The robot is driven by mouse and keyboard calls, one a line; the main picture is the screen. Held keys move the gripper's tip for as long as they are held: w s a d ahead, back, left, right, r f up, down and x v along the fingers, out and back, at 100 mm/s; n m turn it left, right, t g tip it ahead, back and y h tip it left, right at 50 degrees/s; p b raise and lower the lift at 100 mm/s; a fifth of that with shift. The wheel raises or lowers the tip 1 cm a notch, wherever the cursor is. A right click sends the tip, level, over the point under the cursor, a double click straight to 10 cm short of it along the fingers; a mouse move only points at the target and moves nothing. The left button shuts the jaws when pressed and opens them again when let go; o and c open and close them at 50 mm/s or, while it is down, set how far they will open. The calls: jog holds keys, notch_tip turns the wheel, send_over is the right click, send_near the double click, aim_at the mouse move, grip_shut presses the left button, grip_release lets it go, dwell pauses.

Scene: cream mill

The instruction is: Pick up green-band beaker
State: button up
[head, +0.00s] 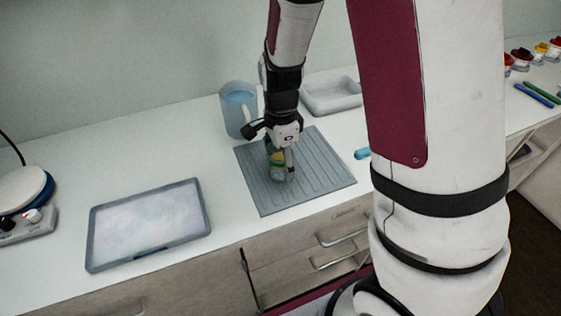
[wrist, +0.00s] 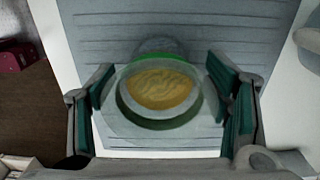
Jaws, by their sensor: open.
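The green-band beaker (head: 277,158) stands on a grey ribbed mat (head: 317,173) in the head view, partly hidden by my gripper (head: 281,170). In the wrist view the beaker (wrist: 158,92) is seen from above, with a clear wall, a green band and a yellowish content inside. My gripper (wrist: 165,100) is open, with one green-padded finger on the left and one on the right of the beaker. The beaker sits between the fingers, and small gaps seem to show at both sides.
A blue-tinted pitcher (head: 238,112) stands behind the mat, close to my arm. A white tray (head: 331,95) lies at the back, and a shallow grey-rimmed tray (head: 207,207) lies to the left. A small blue object (head: 362,153) lies right of the mat.

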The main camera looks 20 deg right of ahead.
jog(key=shift+f, duration=0.45)
jog(key=c, duration=1.1)
jog(key=shift+r, duration=0.15)
